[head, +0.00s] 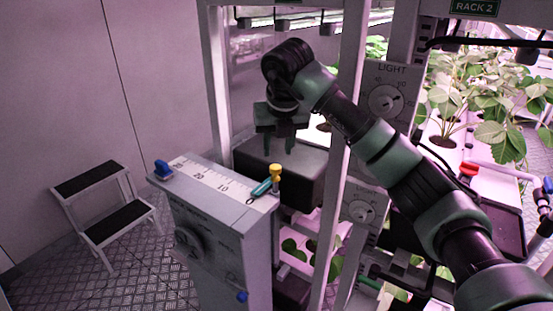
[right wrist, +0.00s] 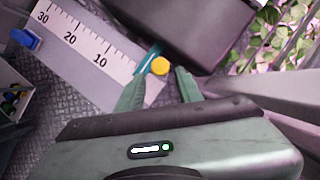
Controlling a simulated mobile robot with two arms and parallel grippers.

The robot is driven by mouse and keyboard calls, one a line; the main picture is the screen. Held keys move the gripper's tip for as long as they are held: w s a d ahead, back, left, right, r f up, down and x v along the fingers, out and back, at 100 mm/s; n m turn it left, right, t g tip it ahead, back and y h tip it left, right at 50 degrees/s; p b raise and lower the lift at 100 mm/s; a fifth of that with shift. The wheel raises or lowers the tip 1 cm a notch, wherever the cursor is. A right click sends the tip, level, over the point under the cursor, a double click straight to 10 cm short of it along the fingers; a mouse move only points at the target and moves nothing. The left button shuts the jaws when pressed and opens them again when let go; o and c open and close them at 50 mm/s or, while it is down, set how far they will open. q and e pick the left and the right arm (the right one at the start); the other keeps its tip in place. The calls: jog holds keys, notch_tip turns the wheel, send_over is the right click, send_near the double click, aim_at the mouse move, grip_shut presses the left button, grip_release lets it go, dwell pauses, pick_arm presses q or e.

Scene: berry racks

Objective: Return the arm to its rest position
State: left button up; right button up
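My right arm (head: 395,165) reaches in from the right of the head view, across a rack post, and bends down at the wrist. My right gripper (head: 276,143) points down in front of a dark box in the rack, behind the grey cabinet. In the right wrist view its two green fingers (right wrist: 158,90) stand apart with nothing held between them. A yellow knob (right wrist: 160,66) shows beyond the gap. My left gripper is in neither view.
A grey cabinet (head: 222,245) has a scale on top, a teal lever (head: 262,187), the yellow knob (head: 275,172) and a blue clip (head: 162,168). A white rack post (head: 345,130) stands close to my forearm. A step stool (head: 105,205) stands left. Potted plants (head: 485,110) fill the right.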

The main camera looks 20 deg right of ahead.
jog(key=shift+v, duration=0.75)
